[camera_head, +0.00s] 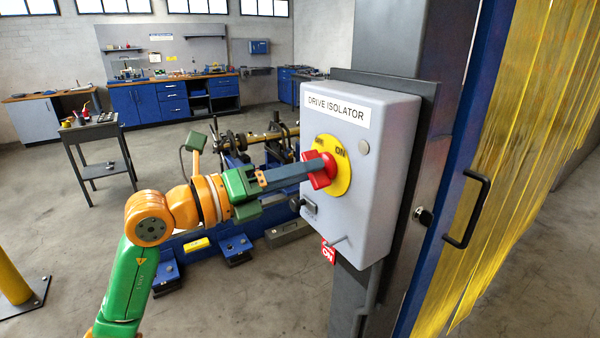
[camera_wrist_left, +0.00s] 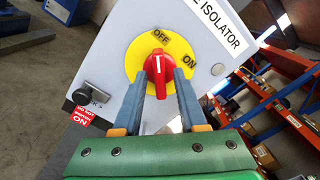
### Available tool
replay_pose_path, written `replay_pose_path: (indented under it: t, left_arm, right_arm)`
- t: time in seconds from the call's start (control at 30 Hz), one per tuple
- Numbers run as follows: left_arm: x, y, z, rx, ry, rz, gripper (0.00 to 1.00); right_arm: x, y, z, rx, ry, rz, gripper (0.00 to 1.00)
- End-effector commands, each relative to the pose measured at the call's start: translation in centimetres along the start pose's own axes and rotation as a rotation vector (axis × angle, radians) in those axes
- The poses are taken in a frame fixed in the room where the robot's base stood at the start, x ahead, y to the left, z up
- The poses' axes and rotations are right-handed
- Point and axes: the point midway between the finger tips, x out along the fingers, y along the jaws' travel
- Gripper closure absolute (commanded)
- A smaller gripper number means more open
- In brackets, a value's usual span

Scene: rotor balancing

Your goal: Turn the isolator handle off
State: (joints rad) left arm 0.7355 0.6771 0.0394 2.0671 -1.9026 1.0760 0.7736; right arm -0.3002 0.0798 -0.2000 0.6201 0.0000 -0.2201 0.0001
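The drive isolator (camera_head: 375,190) is a pale grey box on a dark post. Its red handle (camera_head: 319,171) sits on a yellow disc (camera_head: 341,172) marked OFF and ON. In the left wrist view the red handle (camera_wrist_left: 158,70) has a white mark, and this end points toward the OFF label (camera_wrist_left: 161,36); the ON label (camera_wrist_left: 189,65) lies to its right. In the head view the left gripper (camera_head: 305,170) reaches the handle from the left. My right gripper is not in view.
A yellow strip curtain (camera_head: 520,130) and a black door handle (camera_head: 467,210) are at right. A blue-based machine (camera_head: 236,248) stands behind my left arm.

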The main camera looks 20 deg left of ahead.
Motion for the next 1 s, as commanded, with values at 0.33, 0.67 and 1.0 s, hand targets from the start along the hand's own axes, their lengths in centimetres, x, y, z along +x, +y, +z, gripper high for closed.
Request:
replay_pose_path:
  t: [0.33, 0.67, 1.0]
  left_arm:
    - [-0.6, 0.3, -0.2, 0.002, 0.0, 0.003, 0.53]
    - [-6.6, 0.4, -0.3, 0.002, 0.0, 0.003, 0.53]
    - [-7.1, 0.0, 0.0, 0.0, 0.001, 0.001, 0.53]
  right_arm:
    - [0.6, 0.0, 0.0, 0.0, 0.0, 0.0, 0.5]
    - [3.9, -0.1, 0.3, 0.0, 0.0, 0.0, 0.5]
    - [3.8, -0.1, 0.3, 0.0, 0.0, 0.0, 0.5]
